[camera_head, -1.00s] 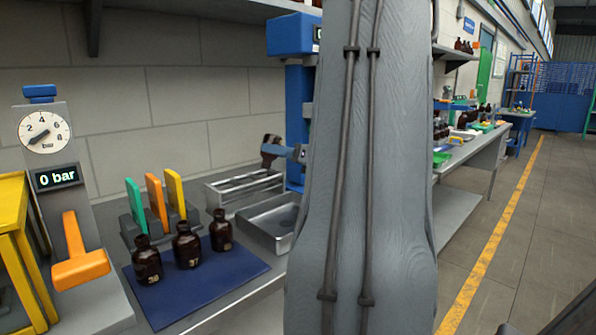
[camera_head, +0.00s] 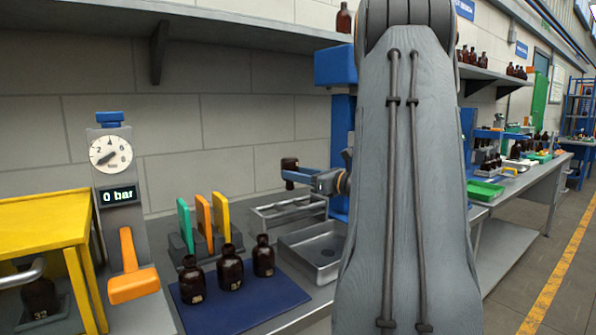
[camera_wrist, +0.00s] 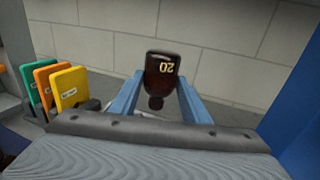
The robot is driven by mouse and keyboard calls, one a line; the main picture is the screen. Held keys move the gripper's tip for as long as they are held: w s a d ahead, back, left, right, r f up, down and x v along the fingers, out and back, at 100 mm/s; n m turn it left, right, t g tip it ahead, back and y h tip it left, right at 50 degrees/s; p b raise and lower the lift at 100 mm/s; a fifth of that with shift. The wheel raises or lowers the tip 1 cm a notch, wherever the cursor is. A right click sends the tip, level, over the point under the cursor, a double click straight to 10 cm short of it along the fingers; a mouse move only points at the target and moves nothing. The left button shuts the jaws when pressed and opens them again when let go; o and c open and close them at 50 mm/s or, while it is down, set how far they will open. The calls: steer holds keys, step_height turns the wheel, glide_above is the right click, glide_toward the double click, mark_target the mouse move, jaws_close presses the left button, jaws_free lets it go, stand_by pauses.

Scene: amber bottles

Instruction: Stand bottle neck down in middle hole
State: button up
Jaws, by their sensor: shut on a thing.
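An amber bottle (camera_head: 289,169) is held in my gripper (camera_head: 291,179) above the metal rack (camera_head: 268,212). In the wrist view the bottle (camera_wrist: 161,74) is upside down, its neck pointing down and its printed number inverted, between the two blue fingers of my gripper (camera_wrist: 160,88). The rack has an open frame with holes along its top and stands at the back of the bench. In the head view the bottle is above the rack's top, apart from it. Which hole lies under it cannot be told. My arm hides the area right of the rack.
Three amber bottles (camera_head: 230,268) stand upright on a blue mat (camera_head: 246,302). Green, orange and yellow plates (camera_head: 203,222) stand in a holder left of the rack. A metal tray (camera_head: 310,262) lies in front of the rack. A gauge post (camera_head: 118,205) is at left.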

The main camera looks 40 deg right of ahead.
steer(key=shift+f, duration=3.2)
steer(key=shift+f+b, duration=1.55)
steer(key=shift+b, duration=0.35)
steer(key=shift+f, duration=0.2)
